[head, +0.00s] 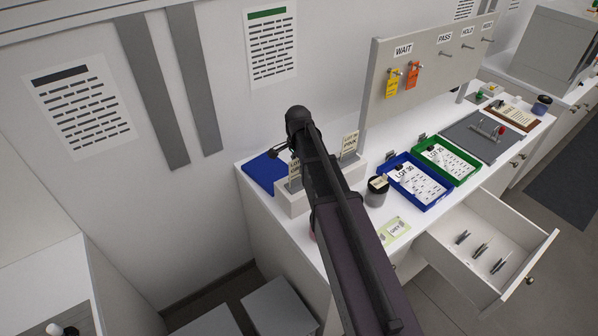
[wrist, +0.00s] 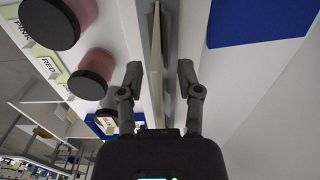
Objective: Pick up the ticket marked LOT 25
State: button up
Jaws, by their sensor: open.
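My gripper (wrist: 160,75) is open in the wrist view, with one finger on each side of a thin pale card (wrist: 156,50) seen edge-on. The card stands in a white rack (head: 292,204), and its face cannot be read from here. In the head view my arm covers the middle of the rack. One upright ticket (head: 350,143) shows behind my arm and another (head: 294,168) partly shows to its left; I cannot make out a lot number on either. A sheet in the green tray (head: 418,145) seems to read LOT 25. The sheet in the blue tray (head: 436,207) seems to read LOT 30.
A blue mat (head: 264,172) lies left of the rack. Lidded jars, including a dark-lidded one (head: 376,192), stand near PINK and RED labels (wrist: 48,66). An open drawer (head: 490,250) juts out at the front. A board with yellow and orange tags (head: 412,75) stands behind.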

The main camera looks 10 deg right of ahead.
grip_shut()
jog(key=shift+r, duration=0.1)
dwell(0.4)
notch_tip(320, 180, up, 3)
jog(key=p, duration=0.3)
jog(key=shift+r+p, duration=0.15)
jog(key=shift+p, duration=0.15)
jog(key=s+d, duration=0.4)
jog(key=s, duration=0.3)
jog(key=s+d+r+p, duration=0.1)
jog(key=s+d, duration=0.2)
jog(key=s, duration=0.4)
jog(key=shift+d+r, duration=0.25)
jog(key=shift+d, duration=0.15)
jog(key=shift+f, duration=0.15)
